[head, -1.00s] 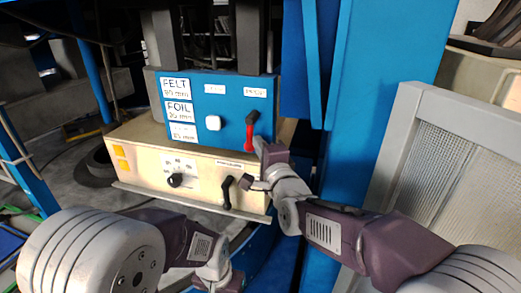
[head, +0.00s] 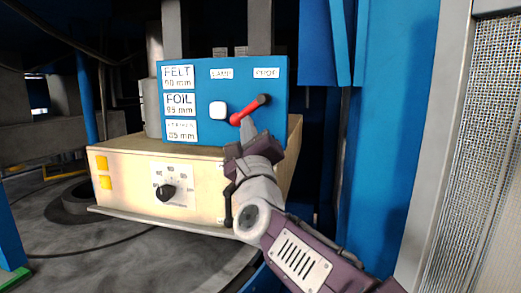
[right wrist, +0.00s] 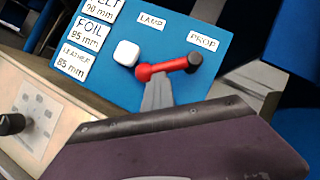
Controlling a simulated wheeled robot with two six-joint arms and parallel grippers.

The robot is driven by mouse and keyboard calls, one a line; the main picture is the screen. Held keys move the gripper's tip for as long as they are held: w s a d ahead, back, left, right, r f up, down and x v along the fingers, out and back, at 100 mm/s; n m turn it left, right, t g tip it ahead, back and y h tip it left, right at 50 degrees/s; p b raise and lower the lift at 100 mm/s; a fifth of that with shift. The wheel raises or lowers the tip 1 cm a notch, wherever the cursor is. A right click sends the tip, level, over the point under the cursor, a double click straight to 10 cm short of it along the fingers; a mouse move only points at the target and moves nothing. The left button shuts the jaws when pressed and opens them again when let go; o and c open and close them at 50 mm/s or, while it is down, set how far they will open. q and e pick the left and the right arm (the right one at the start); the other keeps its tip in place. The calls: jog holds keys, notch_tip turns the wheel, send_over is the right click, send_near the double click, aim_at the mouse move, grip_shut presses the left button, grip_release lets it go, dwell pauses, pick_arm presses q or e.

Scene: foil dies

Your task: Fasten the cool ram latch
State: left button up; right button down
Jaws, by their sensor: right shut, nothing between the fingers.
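A red lever (head: 249,111) with a black end (head: 264,100) sits on the blue panel (head: 207,132), under the "PROP" label. It slants down to the left; in the right wrist view the red lever (right wrist: 160,70) lies nearly level. My right gripper (head: 246,128) is shut and empty. Its tips (right wrist: 158,92) are just under the red part, seemingly touching it. A slim black handle (head: 228,203) on the wooden box below is mostly hidden by my right gripper. I cannot tell by a readable label which is the ram latch. My left gripper is out of view.
A white button (head: 218,110) sits left of the lever, by the "FELT", "FOIL" and "LEATHER" labels. A black dial knob (head: 167,191) is on the wooden box (head: 130,180). A blue post (head: 385,150) and grey mesh panel (head: 485,130) stand close on the right.

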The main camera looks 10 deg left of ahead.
jog(key=shift+a+r+m+t+h, duration=0.45)
jog(key=shift+m+h, duration=0.15)
jog(key=shift+m, duration=0.2)
jog(key=shift+a+r, duration=0.1)
jog(key=shift+a, duration=0.1)
